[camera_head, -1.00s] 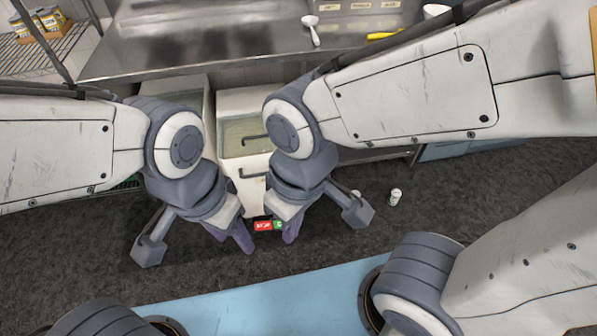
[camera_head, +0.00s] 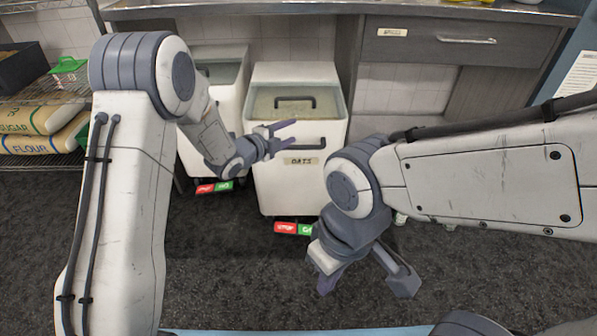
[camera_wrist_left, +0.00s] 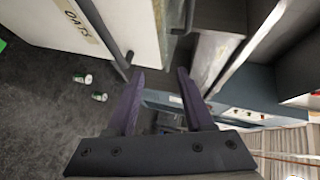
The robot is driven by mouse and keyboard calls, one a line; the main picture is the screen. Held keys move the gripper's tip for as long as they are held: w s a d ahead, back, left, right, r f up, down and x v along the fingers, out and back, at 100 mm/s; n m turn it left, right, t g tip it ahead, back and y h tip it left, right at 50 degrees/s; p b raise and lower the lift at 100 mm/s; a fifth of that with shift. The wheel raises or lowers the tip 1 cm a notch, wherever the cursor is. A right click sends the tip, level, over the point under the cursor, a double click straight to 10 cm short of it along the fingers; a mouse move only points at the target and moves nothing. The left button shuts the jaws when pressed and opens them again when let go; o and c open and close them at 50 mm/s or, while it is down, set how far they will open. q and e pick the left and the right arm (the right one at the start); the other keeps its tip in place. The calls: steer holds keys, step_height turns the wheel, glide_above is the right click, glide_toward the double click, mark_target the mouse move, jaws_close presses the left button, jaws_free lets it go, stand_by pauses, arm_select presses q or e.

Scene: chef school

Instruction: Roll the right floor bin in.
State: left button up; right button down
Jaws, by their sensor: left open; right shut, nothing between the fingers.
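The right floor bin (camera_head: 290,180) is a white bin labelled OATS with a clear lid and dark handles. It stands upright on the floor and juts further forward than the left bin (camera_head: 213,110). A red STOP and green GO pedal (camera_head: 293,229) sits at its base. My left gripper (camera_head: 289,134) is open, in front of the bin's upper front near the lower handle; I cannot tell if it touches. In the left wrist view its fingers (camera_wrist_left: 159,74) are apart with nothing between them, and the bin (camera_wrist_left: 125,22) is at upper left. My right gripper (camera_head: 327,284) is shut and empty, low in front of the bin.
The counter (camera_head: 340,9) runs above the bins, with a drawer cabinet (camera_head: 430,41) to the right. A wire shelf with flour and sugar bags (camera_head: 35,120) stands at left. Small cans (camera_wrist_left: 92,87) lie on the dark floor. Floor in front of the left bin is clear.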

mark_target(298, 148)
arm_select(q)
steer(key=a+f+m+t+h+b, duration=0.1)
steer(key=a+f+m+h+b, duration=0.1)
steer(key=f+b, duration=0.3)
steer(key=a+f+m+h+b, duration=0.2)
steer(key=f+m, duration=0.1)
steer(key=f, duration=0.4)
steer(key=shift+h, duration=0.4)
steer(key=b+x, duration=0.4)
steer(key=x, duration=0.6)
steer(key=shift+w+a+b, duration=0.1)
steer(key=shift+w+b, duration=0.05)
steer(key=shift+b, duration=0.15)
arm_select(e)
step_height(298, 148, down, 14)
steer(key=shift+f, duration=0.2)
arm_select(q)
steer(key=shift+t, duration=0.3)
jaws_close()
steer(key=shift+f, duration=0.1)
